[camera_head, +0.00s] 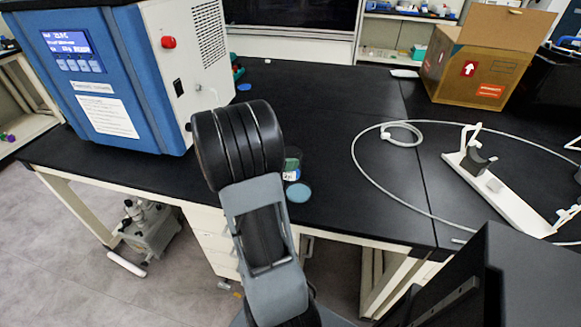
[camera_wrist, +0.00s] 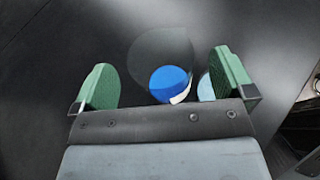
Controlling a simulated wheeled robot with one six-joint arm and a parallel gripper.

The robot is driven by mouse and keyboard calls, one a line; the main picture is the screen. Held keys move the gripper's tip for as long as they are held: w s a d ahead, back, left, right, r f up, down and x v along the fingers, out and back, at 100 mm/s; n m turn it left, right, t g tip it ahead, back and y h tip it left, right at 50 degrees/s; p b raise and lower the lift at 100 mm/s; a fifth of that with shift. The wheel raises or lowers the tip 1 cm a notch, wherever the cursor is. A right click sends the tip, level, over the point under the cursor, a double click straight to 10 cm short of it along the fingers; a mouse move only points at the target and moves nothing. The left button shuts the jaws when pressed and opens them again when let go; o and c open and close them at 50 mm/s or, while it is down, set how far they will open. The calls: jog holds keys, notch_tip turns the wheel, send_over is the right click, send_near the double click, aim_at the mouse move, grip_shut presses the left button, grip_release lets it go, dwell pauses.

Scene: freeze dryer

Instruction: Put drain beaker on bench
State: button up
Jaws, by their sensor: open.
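A small see-through vessel, likely the drain beaker (camera_head: 292,163), stands upright on the black bench (camera_head: 345,150), partly hidden behind my arm in the head view. In the wrist view it shows as a faint clear outline (camera_wrist: 150,52) with a blue disc (camera_wrist: 170,83) within it. My gripper (camera_wrist: 161,80) is open, with green pads on either side of the vessel's outline. I cannot tell whether the pads touch it.
A pale blue disc (camera_head: 298,192) lies near the bench's front edge, beside the vessel. The blue-and-white freeze dryer (camera_head: 120,75) stands left. A white hose (camera_head: 362,173) loops on the right, near a white stand (camera_head: 510,205). A cardboard box (camera_head: 478,62) is at back right.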

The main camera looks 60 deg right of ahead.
aim_at(299, 153)
jog(key=shift+x, duration=1.65)
jog(key=shift+c, duration=0.4)
jog(key=c, duration=1.3)
